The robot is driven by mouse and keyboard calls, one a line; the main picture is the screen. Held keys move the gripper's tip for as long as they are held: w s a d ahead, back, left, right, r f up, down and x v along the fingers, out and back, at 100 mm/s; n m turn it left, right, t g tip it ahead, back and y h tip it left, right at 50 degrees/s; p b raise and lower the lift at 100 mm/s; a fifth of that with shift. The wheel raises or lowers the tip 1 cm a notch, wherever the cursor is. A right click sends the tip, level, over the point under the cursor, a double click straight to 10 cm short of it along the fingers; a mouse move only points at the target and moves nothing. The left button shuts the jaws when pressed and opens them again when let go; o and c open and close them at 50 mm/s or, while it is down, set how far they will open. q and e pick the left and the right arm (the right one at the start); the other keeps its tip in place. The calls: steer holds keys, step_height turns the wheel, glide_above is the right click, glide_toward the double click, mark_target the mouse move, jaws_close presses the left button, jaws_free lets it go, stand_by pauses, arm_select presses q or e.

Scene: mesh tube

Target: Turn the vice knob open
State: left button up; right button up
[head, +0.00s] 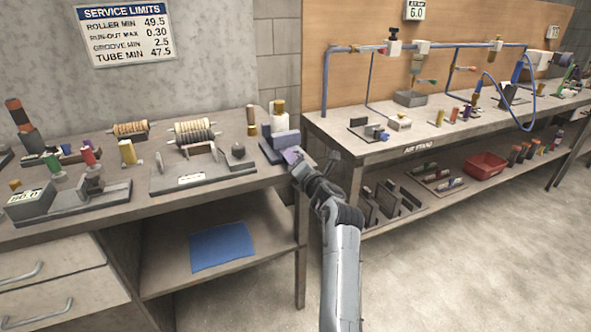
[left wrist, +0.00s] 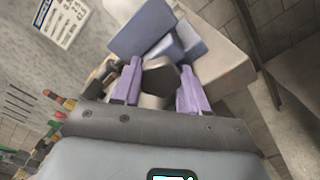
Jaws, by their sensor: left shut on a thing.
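The blue-grey vice (head: 281,143) stands at the right front corner of the left bench, and its blue blocks (left wrist: 142,30) show in the left wrist view. My left gripper (head: 291,156) is at the front of the vice. In the left wrist view, its purple fingers (left wrist: 158,85) are on either side of the dark grey knob (left wrist: 160,77) and shut on it. In the head view the knob is hidden by the gripper. My right gripper is in neither view.
The air-stand bench (head: 400,143) is to the right, across a gap. The floor (head: 440,270) in front is clear.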

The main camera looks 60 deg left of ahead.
arm_select(q)
steer(key=shift+n+b, duration=0.55)
steer(key=shift+n, duration=0.25)
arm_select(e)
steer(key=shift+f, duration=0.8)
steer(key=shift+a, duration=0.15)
arm_select(q)
steer(key=o, duration=1.1)
steer(key=shift+f, duration=0.1)
steer(key=shift+c, duration=0.2)
steer(key=shift+d, duration=0.15)
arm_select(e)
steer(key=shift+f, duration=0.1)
